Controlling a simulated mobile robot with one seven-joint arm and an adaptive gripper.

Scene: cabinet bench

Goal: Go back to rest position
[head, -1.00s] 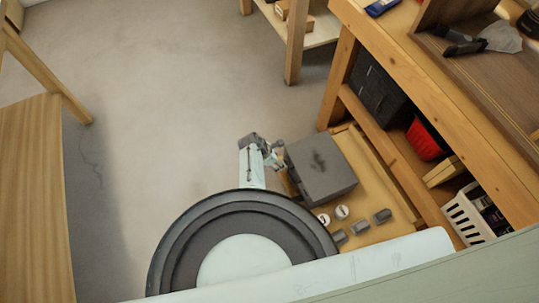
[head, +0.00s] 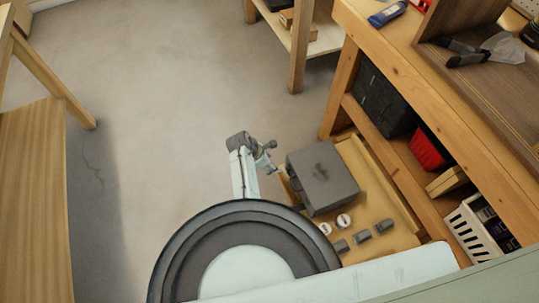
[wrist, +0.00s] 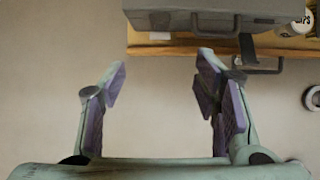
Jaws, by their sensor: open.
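My gripper shows in the wrist view (wrist: 160,78) with its two purple-padded fingers spread wide apart. Nothing is between them but bare floor. In the head view my arm stands up beyond my round base, and its end is small and partly unclear just left of a grey box. The grey box (head: 322,178) sits on a low wooden board (head: 380,205). In the wrist view the box (wrist: 205,12) lies ahead of the fingers, apart from them.
A wooden workbench (head: 480,130) with a lower shelf stands at the right, holding a red bin (head: 428,150) and a white basket (head: 472,232). Small grey blocks (head: 362,237) and round white pieces lie on the board. A wooden table (head: 35,200) is at left. The floor (head: 160,100) between is clear.

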